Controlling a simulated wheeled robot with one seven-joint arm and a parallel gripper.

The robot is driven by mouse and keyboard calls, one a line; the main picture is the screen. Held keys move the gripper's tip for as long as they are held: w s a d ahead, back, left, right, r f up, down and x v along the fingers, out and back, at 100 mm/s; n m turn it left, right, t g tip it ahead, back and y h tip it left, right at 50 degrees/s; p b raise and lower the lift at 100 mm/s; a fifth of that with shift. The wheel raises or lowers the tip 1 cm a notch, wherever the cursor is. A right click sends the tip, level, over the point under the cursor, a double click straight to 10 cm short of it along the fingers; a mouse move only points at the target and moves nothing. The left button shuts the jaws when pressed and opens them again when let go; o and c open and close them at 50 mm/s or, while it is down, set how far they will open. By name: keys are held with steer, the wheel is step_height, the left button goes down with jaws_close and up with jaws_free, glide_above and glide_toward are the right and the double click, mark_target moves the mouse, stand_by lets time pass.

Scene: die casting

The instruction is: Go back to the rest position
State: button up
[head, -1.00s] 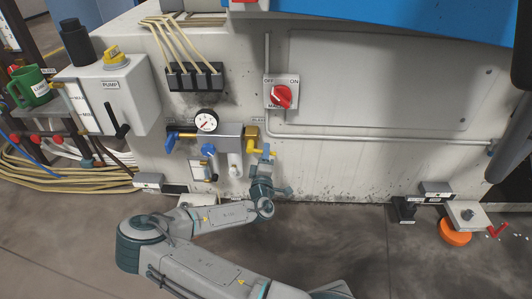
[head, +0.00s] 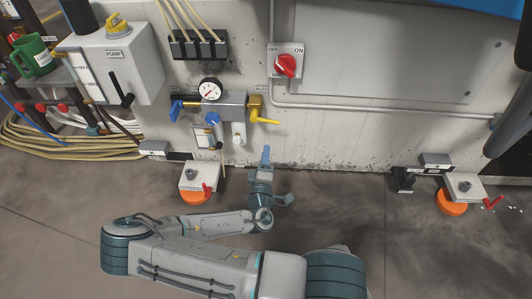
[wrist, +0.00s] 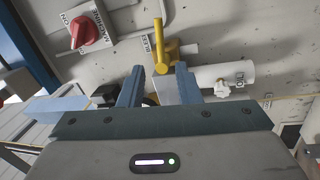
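My gripper (head: 266,158) hangs in front of the machine's lower wall, below and apart from the yellow bleed handle (head: 264,121). In the wrist view my gripper (wrist: 158,84) has its two blue fingers apart, with nothing held between them. The yellow handle (wrist: 157,45) shows beyond the fingertips there. My arm stretches in from the lower part of the head view, bent low over the floor.
The machine wall carries a pressure gauge (head: 211,90), a blue valve handle (head: 212,118) and a red rotary switch (head: 286,66). The pump box (head: 128,68) is at left. Cables lie at left.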

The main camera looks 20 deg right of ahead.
stand_by(0.3)
steer(key=s+a+r+m+g+y+p, duration=0.25)
steer(key=r+m+g+p, duration=0.2)
steer(key=r+p, duration=0.35)
steer(key=s+a+r+m+g+y+p, duration=0.2)
steer(key=a+r+m+g+y+p, duration=0.25)
steer(key=r, duration=0.45)
steer(key=s+a+r+m+g+y+p, duration=0.1)
steer(key=s+r+m+g+p, duration=0.15)
steer(key=r+g+p, duration=0.5)
steer(key=s+d+r+p, duration=0.2)
steer(key=s+r+p, duration=0.2)
steer(key=r, duration=0.6)
steer(key=s+d+r+p, duration=0.1)
steer(key=s+r+p, duration=0.3)
steer(key=r, duration=0.6)
steer(key=s+d+r+p, duration=0.2)
steer(key=s+r+p, duration=0.3)
steer(key=r, duration=0.6)
steer(key=shift+s+d, duration=0.3)
steer(key=shift+s, duration=0.55)
